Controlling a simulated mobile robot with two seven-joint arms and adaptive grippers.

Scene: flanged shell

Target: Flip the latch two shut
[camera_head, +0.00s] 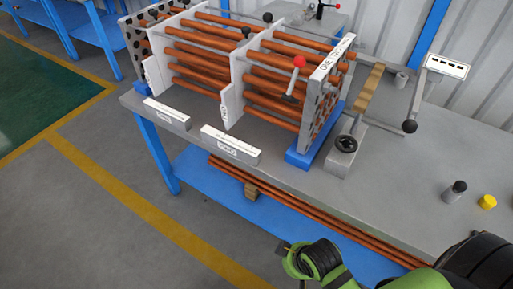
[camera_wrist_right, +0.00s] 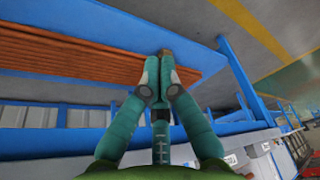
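No latch carries a label I can read as "two". In the head view, a lever with a red ball knob (camera_head: 299,62) stands tilted at the right front of the tube bundle. A second lever with a black ball knob (camera_head: 410,126) hangs from a white labelled plate (camera_head: 447,66) at the right. Smaller black knobs sit on top of the white baffle plates. My right arm (camera_head: 320,262) is low at the front, below the bench edge. In the right wrist view, my right gripper (camera_wrist_right: 160,66) has its fingertips nearly together, nothing clearly held. My left gripper is out of view.
The tube bundle (camera_head: 205,52) of copper rods stands on the grey bench (camera_head: 385,190). Two white label blocks (camera_head: 231,145) lie along the front edge. A blue lower shelf (camera_head: 215,190) holds copper rods.

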